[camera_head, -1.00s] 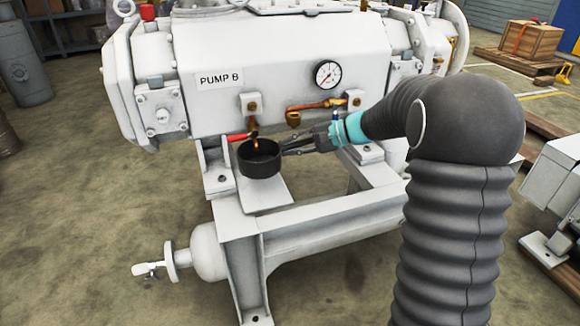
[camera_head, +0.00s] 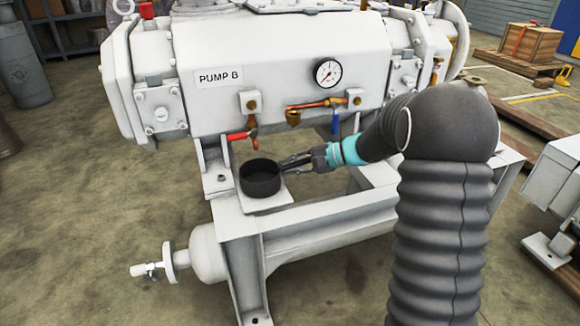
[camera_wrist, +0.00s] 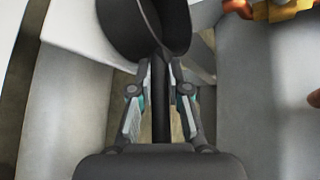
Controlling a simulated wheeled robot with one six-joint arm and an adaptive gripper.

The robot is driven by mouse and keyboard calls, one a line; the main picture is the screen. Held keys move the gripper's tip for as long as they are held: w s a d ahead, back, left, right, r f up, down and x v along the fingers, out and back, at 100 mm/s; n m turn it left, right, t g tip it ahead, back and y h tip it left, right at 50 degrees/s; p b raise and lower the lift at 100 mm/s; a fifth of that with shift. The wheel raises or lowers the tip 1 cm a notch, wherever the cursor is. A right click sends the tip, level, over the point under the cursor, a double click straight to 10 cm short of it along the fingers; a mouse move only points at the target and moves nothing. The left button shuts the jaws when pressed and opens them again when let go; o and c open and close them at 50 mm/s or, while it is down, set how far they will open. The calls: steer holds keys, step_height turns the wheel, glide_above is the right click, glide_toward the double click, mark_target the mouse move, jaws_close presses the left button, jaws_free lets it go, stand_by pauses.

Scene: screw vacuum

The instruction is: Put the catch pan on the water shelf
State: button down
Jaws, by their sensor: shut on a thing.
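The catch pan (camera_head: 260,179) is a round black pan in front of the pump marked PUMP B, over a white plate (camera_head: 282,199) below the left tap (camera_head: 254,143). I cannot tell whether it touches this plate. My gripper (camera_head: 287,164) comes from the right and is shut on the pan's handle. In the wrist view, the dark handle (camera_wrist: 161,118) runs between the fingers, with the pan (camera_wrist: 135,28) beyond them. The pan looks empty inside. No label marks a water shelf; a blue-handled valve (camera_head: 335,122) is to the right, and the area below it is partly hidden by my arm.
The red valve handle (camera_head: 238,136) stands close above the pan. Copper pipework (camera_head: 318,104) and a gauge (camera_head: 328,73) are on the pump's front. The white frame beam (camera_head: 335,222) lies below. Another white machine (camera_head: 555,190) stands at the right.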

steer(key=c, duration=1.1)
jaws_free()
steer(key=shift+f, duration=0.1)
steer(key=shift+c, duration=0.2)
steer(key=shift+r, duration=0.2)
steer(key=p+v, duration=0.2)
steer(key=v, duration=1)
steer(key=s+a+r+n+g+h, duration=0.1)
steer(key=s+a+r+n+h, duration=0.15)
steer(key=s, duration=0.55)
steer(key=s+a+r+n+g+h, duration=0.1)
steer(key=s+a+h, duration=0.15)
steer(key=s, duration=0.55)
steer(key=s+d+n+t+h, duration=0.2)
steer(key=s+d+h, duration=0.1)
steer(key=s, duration=0.5)
steer(key=s+d+n+t+h, duration=0.2)
steer(key=s+h, duration=0.3)
steer(key=s, duration=0.3)
steer(key=shift+s+d+f, duration=0.2)
steer(key=shift+s+d, duration=0.1)
steer(key=shift+d, duration=0.5)
steer(key=shift+n, duration=0.25)
